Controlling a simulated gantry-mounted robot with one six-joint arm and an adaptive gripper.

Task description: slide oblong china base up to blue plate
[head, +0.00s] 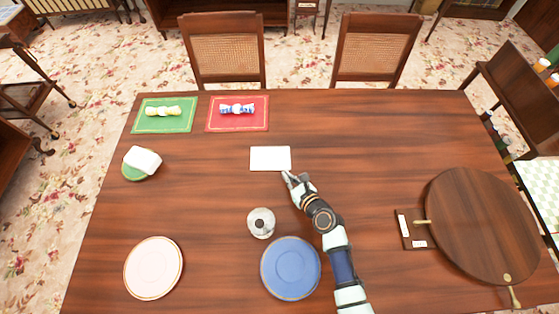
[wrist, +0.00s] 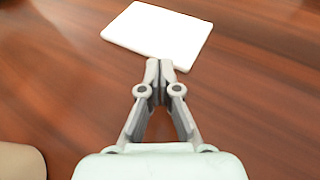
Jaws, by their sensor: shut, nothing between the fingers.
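A white oblong base (head: 270,158), flat and rectangular, lies on the table in the middle of the head view. It also shows at the top of the wrist view (wrist: 158,33). The blue plate (head: 290,267) with a thin gold rim lies nearer the front, below the base in the head view, with a wide gap between them. My gripper (head: 287,175) is shut and empty. Its fingertips are at the near edge of the base, toward its right corner, in the wrist view (wrist: 159,66). I cannot tell whether they touch it.
A round grey-white piece (head: 261,223) stands between base and blue plate, slightly left. A pink plate (head: 153,267) lies front left. Green (head: 140,126) and red (head: 214,125) mats with napkins lie at the back. A round wooden board (head: 482,225) is at right. The back right is clear.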

